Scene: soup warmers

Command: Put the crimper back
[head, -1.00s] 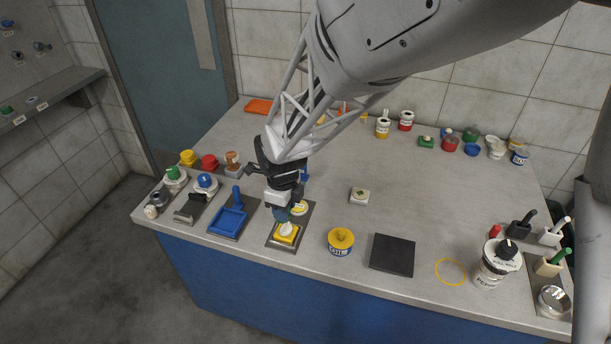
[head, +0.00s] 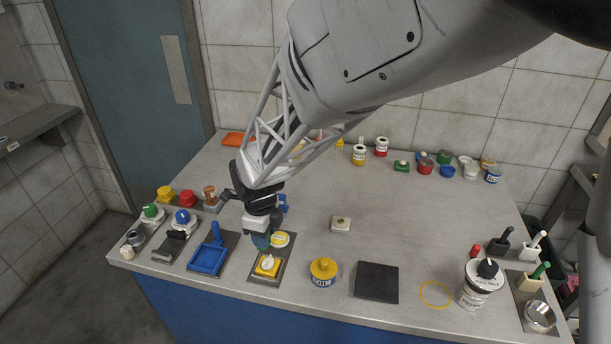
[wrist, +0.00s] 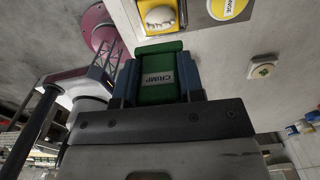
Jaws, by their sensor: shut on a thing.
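The crimper is a green block with a white CRIMP label (wrist: 160,78), seen close up in the wrist view. My gripper (wrist: 155,88) is shut on it, with a blue-grey finger on each side. In the head view my gripper (head: 261,240) hangs over the left part of the bench, and only a small teal-green bit of the crimper shows below it. Beneath it lies a plate (head: 258,279) bearing a yellow square block with a white top (head: 267,265) and a yellow round labelled piece (head: 281,239). I cannot tell whether the crimper touches the plate.
A blue tray (head: 208,259) with an upright handle stands left of the plate. A yellow-topped tin (head: 323,272) and a dark square pad (head: 376,282) stand to the right. A small white block (head: 341,223) sits mid-bench. The middle of the bench is mostly clear.

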